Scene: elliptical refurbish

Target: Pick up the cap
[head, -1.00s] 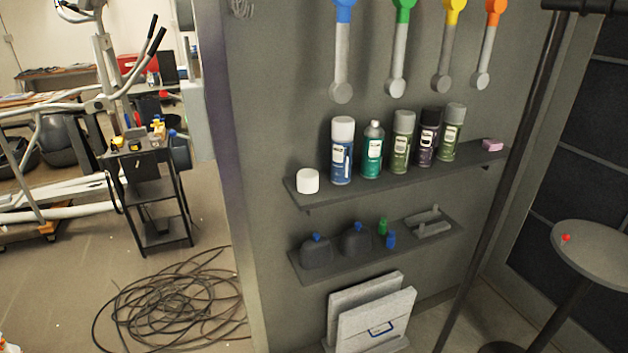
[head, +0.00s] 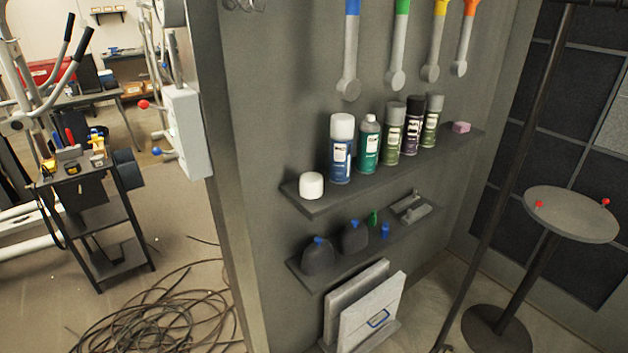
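A white round cap (head: 311,185) sits at the left end of the upper wall shelf (head: 330,202). Just right of it stands a blue spray can with a white top (head: 341,150). A teal can without a white cap (head: 369,146) stands beside that one, followed by several more spray cans (head: 412,127). Neither of my grippers shows in the head view.
A lower shelf (head: 300,274) holds dark bottles with blue caps (head: 318,255) and small items. Wrenches (head: 350,60) hang above. A dark pole (head: 508,170) and round table (head: 570,215) stand at right. Coiled cable (head: 160,315) lies on the floor left of the wall edge.

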